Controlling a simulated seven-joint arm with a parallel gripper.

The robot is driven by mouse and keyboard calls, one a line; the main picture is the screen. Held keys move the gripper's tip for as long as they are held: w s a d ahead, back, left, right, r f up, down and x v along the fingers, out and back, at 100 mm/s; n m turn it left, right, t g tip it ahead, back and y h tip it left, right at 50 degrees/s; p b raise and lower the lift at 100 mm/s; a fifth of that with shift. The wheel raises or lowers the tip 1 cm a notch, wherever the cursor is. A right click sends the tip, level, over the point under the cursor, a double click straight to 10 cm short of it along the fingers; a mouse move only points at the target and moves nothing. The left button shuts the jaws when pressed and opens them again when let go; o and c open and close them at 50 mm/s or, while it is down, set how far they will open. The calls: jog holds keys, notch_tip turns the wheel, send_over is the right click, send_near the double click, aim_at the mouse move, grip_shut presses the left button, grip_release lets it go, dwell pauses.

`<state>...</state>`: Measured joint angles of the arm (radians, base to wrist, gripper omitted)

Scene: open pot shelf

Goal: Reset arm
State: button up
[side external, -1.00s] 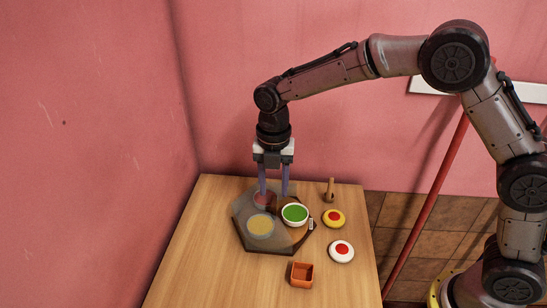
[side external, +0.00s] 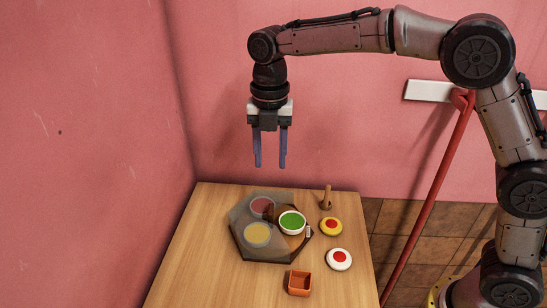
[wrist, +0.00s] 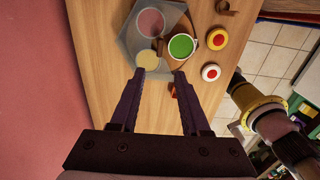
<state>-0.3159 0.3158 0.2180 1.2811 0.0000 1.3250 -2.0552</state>
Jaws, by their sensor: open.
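My gripper (side external: 270,163) hangs above the table with its two purple fingers apart and nothing between them. In the wrist view its open fingertips (wrist: 160,74) point toward the tabletop. Below it is a grey hexagonal board (side external: 240,212) holding a pot with green contents (side external: 292,223), a yellow disc (side external: 257,235) and a dull red disc (side external: 262,207). The gripper is clear of all of them. The wrist view also shows the green pot (wrist: 182,46).
To the right on the wooden table (side external: 190,260) are a yellow lid with a red knob (side external: 331,226), a white lid with a red knob (side external: 339,259), a small wooden item (side external: 326,199) and an orange box (side external: 300,284). Pink walls stand left and behind.

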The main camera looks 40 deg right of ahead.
jog(key=s+d+r+m+t, duration=0.4)
jog(key=s+d+r+m, duration=0.3)
jog(key=s+d+r, duration=0.6)
jog(key=s+d+f+m+t, duration=0.1)
jog(key=s+f+m, duration=1)
jog(key=m, duration=0.9)
jog(key=shift+s+d+f+t, duration=0.25)
jog(key=shift+s+f+t, duration=0.05)
jog(key=shift+s, duration=1.6)
